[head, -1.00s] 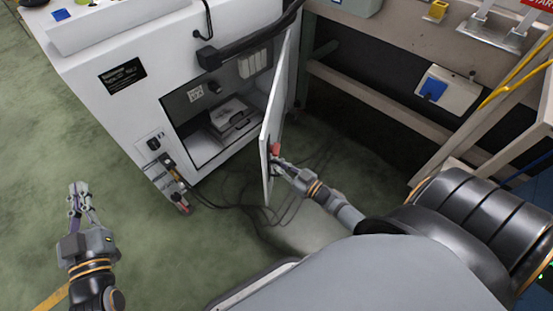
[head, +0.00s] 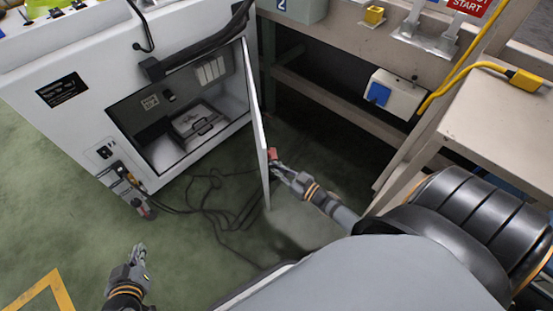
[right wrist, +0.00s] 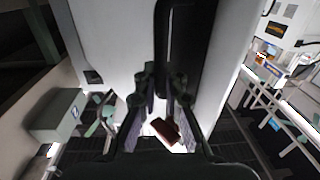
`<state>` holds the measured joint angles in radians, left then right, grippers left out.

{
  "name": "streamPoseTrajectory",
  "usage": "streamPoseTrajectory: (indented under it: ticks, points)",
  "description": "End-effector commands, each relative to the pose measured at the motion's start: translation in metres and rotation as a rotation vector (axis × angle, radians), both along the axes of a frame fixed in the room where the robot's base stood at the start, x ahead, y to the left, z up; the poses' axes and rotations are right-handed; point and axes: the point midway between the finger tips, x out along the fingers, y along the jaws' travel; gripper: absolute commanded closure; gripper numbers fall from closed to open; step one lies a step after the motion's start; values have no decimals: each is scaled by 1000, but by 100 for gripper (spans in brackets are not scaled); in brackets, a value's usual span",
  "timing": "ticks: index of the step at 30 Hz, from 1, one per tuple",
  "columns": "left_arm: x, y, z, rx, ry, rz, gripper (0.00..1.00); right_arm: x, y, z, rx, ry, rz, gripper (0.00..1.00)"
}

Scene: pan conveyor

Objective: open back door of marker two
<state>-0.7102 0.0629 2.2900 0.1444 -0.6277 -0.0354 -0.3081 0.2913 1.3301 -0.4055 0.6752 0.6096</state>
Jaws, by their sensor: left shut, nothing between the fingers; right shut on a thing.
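The white machine (head: 75,130) stands at the left with its back compartment (head: 155,150) exposed. Its back door (head: 255,105) is swung out wide and shows nearly edge-on. A small red handle (head: 273,154) is on the door's outer face. My right gripper (head: 279,166) is shut on the handle at that face. In the right wrist view a dark red piece (right wrist: 165,131) shows at the fingers, with a pale panel behind. My left gripper (head: 139,250) is shut and empty, over the floor at lower left, apart from the machine.
Dark cables (head: 215,200) lie on the green floor below the compartment. A beige bench frame (head: 335,100) stands behind the door, and a table (head: 500,125) stands at the right. The floor left of the machine's front corner is clear.

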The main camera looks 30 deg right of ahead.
Motion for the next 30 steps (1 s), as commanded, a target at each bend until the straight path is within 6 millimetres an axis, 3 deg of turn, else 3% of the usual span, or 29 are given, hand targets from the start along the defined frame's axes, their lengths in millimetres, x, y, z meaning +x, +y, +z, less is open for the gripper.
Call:
streamPoseTrajectory:
  ticks: [14, 15, 19, 30]
  points:
    - [-2, 0, -2, -1, 12, -1, 100, -4, 2, -2, 1, 3, 5, 100]
    - [-2, 0, -2, -1, 12, -1, 100, -4, 1, -3, 1, 3, 5, 86]
    - [-2, 0, -2, -1, 12, -1, 100, -3, 1, -2, 1, 3, 4, 69]
    - [-3, 0, -4, -1, 14, 0, 100, -1, 0, 3, 0, -1, 3, 68]
